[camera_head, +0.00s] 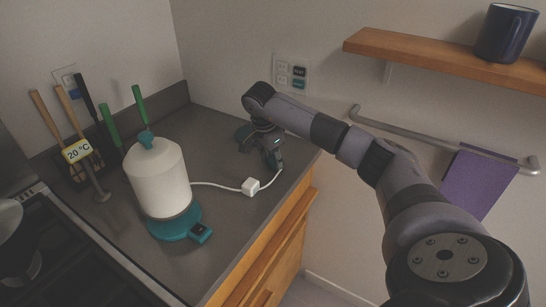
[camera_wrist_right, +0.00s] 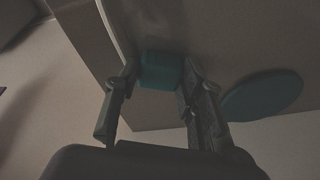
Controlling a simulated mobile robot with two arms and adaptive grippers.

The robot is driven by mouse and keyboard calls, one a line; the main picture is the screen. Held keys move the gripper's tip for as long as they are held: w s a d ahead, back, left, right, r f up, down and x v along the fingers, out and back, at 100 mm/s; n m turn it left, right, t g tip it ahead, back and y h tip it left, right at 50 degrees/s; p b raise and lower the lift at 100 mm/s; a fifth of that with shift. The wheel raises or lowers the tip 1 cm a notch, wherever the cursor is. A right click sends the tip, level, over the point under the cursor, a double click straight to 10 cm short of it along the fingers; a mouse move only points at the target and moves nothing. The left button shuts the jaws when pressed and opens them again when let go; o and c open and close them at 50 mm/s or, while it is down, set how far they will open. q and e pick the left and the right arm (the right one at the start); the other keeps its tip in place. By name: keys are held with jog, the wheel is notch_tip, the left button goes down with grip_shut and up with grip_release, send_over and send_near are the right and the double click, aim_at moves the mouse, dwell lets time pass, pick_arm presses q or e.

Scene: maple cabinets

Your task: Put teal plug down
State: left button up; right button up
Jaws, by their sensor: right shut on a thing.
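The teal plug (camera_wrist_right: 160,71) is between the two fingertips of my right gripper (camera_wrist_right: 155,82) in the wrist view. In the head view the right gripper (camera_head: 273,158) points down over the counter near its right edge, shut on the plug, which is mostly hidden there by the fingers. I cannot tell whether the plug touches the counter. A white cord (camera_head: 218,185) runs from the white kettle (camera_head: 160,180) on its teal base through a small white block (camera_head: 250,187) towards the gripper. My left gripper is out of view.
A wall socket panel (camera_head: 291,73) is behind the arm. A utensil rack (camera_head: 88,165) and hob (camera_head: 70,260) are left. A towel rail (camera_head: 440,145) and shelf (camera_head: 440,55) with a blue mug (camera_head: 505,33) are right.

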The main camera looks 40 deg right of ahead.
jog(key=o, duration=1.1)
jog(key=shift+o, duration=0.2)
jog(key=shift+r, duration=0.15)
jog(key=shift+a+r, duration=0.1)
jog(key=shift+r, duration=0.25)
jog(key=b+v, duration=0.1)
jog(key=v, duration=1)
